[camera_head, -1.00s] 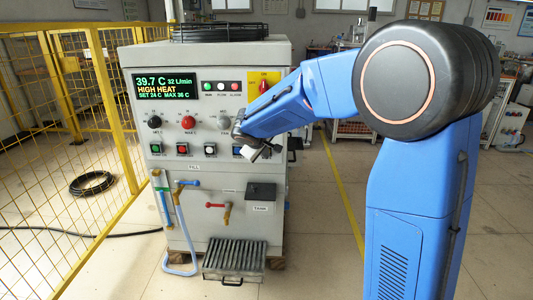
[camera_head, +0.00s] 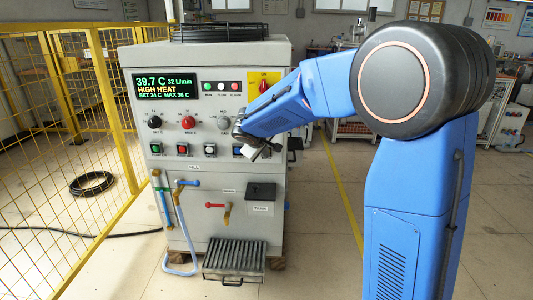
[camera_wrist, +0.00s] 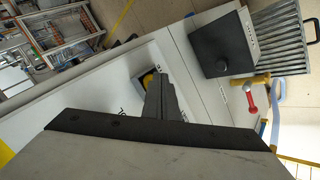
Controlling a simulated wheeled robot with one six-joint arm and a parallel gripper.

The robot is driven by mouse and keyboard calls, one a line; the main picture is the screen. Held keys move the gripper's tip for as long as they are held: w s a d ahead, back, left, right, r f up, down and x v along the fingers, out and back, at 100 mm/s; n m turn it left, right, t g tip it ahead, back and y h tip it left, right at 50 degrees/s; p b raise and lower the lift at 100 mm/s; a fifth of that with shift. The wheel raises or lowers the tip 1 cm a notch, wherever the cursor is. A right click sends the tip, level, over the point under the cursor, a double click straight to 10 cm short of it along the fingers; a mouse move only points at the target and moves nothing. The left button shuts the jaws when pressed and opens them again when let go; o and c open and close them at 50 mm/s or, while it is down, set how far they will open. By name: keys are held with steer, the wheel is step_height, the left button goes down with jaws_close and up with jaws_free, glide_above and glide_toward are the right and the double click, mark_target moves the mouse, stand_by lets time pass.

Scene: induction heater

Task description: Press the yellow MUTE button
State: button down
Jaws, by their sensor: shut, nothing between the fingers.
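The yellow MUTE button (camera_wrist: 149,79) shows in the wrist view in a dark square bezel on the pale panel, partly hidden by my fingertips. My gripper (camera_wrist: 160,88) is shut and empty, with its dark fingers pointing at the button. Whether the tips touch it or stop just short I cannot tell. In the head view my gripper (camera_head: 254,152) is at the right end of the button row on the heater (camera_head: 225,185), and hides the yellow button there.
The row also holds a green (camera_head: 156,148), a red (camera_head: 182,149), a white (camera_head: 208,149) and a blue button (camera_head: 237,150). The display (camera_head: 165,85) reads HIGH HEAT, 39.7 C. A black box (camera_head: 260,191) sits below my gripper. A yellow mesh fence (camera_head: 60,150) stands at left.

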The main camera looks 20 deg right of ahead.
steer(key=shift+w, duration=0.15)
stand_by(0.4)
steer(key=shift+s+a, duration=0.2)
steer(key=shift+s, duration=0.65)
steer(key=shift+s+a, duration=0.25)
steer(key=shift+s, duration=0.55)
steer(key=shift+s+a, duration=0.25)
steer(key=shift+s, duration=0.5)
steer(key=shift+s+a, duration=0.25)
steer(key=shift+s, duration=0.55)
steer(key=shift+s, duration=0.1)
steer(key=s+a, duration=0.3)
steer(key=s, duration=0.7)
steer(key=shift+s+a, duration=0.15)
steer(key=shift+a, duration=0.05)
